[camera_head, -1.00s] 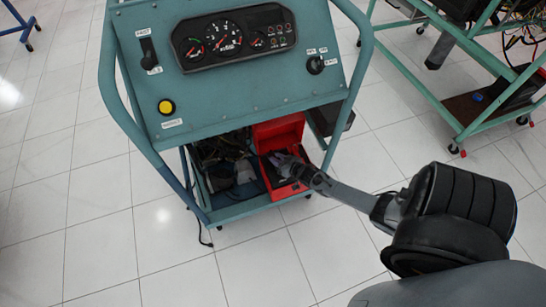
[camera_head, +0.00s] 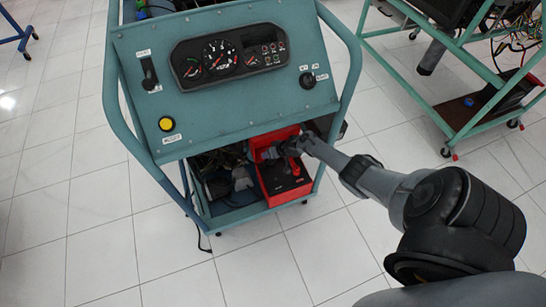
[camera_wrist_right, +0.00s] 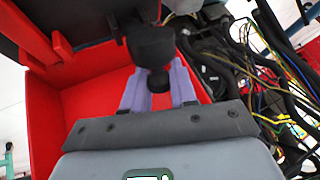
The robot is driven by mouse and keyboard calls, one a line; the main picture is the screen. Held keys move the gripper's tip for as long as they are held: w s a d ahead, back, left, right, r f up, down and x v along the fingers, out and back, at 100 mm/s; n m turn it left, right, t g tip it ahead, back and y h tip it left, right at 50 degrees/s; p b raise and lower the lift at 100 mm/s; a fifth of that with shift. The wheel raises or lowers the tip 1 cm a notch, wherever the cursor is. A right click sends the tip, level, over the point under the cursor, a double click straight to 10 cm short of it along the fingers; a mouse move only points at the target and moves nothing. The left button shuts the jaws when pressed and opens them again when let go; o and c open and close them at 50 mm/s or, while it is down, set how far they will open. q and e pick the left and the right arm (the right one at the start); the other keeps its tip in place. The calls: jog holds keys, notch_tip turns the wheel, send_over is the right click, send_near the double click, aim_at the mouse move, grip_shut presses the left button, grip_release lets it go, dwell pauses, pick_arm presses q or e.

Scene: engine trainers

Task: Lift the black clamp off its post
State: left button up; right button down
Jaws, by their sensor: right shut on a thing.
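My right gripper (camera_head: 270,152) is over the open red box (camera_head: 302,191) on the lower shelf of the teal engine trainer. In the right wrist view its two purple fingers (camera_wrist_right: 158,88) are shut on the black clamp (camera_wrist_right: 151,46), whose wide dark head shows beyond the fingertips. The narrower part of the clamp sits between the fingers. The clamp cannot be made out clearly in the head view. No post can be clearly told, so I cannot tell whether the clamp still touches one. My left gripper is not in view.
The trainer's gauge panel (camera_head: 229,57) overhangs the shelf just above my right gripper. The box's red walls (camera_wrist_right: 95,100) are close around the fingers. Loose cables (camera_wrist_right: 265,75) lie beside the box. Another teal frame (camera_head: 440,110) stands at the right. The tiled floor in front is clear.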

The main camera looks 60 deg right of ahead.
jog(key=shift+w+d, duration=0.15)
jog(key=shift+d, duration=0.1)
jog(key=c, duration=1.2)
grip_release()
jog(key=shift+o, duration=1.1)
jog(key=shift+w, duration=0.1)
jog(key=shift+r, duration=0.1)
jog(key=shift+s+r+p, duration=0.35)
jog(key=shift+r+p, duration=0.15)
jog(key=shift+p, duration=0.15)
jog(key=p+v, duration=0.7)
jog(key=v, duration=0.2)
jog(key=shift+s, duration=0.25)
